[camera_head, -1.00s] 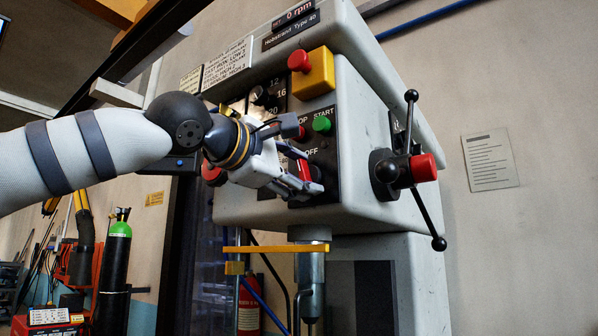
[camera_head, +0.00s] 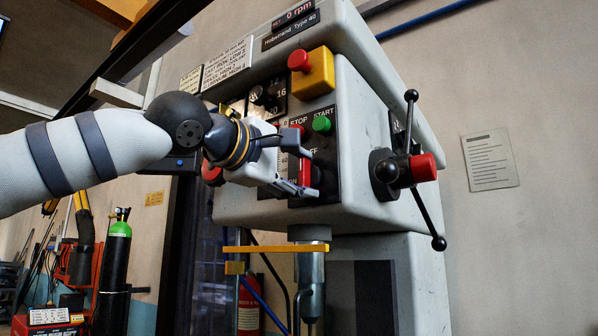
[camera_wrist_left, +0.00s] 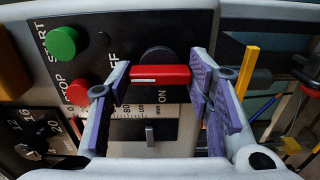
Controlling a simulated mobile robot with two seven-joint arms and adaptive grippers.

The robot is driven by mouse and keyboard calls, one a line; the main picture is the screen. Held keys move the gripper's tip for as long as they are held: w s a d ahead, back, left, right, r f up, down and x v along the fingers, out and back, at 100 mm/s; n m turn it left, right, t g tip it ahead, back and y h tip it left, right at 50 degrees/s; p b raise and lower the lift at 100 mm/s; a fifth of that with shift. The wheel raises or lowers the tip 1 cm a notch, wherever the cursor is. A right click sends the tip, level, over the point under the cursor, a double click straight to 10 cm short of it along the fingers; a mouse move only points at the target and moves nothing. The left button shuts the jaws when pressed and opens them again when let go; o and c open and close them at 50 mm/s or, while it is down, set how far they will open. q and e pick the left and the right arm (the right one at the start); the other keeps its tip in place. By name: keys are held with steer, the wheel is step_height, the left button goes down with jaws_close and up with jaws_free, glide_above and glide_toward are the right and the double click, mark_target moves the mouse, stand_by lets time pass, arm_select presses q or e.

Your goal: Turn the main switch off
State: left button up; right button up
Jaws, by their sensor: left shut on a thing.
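The main switch is a red bar handle (camera_head: 304,172) on a black round base, set in the dark control panel (camera_head: 324,150) of the drill press. In the head view the bar stands roughly upright. In the left wrist view the red handle (camera_wrist_left: 160,75) lies across the picture, with OFF lettered beyond its left end and ON below it. My left gripper (camera_head: 307,160) reaches in from the left and is shut on the handle. Its fingers also show in the left wrist view (camera_wrist_left: 160,95), one at each end of the bar. My right gripper is not in view.
The green start button (camera_head: 322,124) and red stop button (camera_wrist_left: 77,91) sit close to the switch. A red emergency knob on a yellow box (camera_head: 318,72) is above. A lever hub with a red cap (camera_head: 424,168) juts out at the right.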

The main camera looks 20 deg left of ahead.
arm_select(q)
steer(key=o, duration=1.1)
steer(key=shift+w+a, duration=0.1)
steer(key=shift+o, duration=0.2)
steer(key=v, duration=1.2)
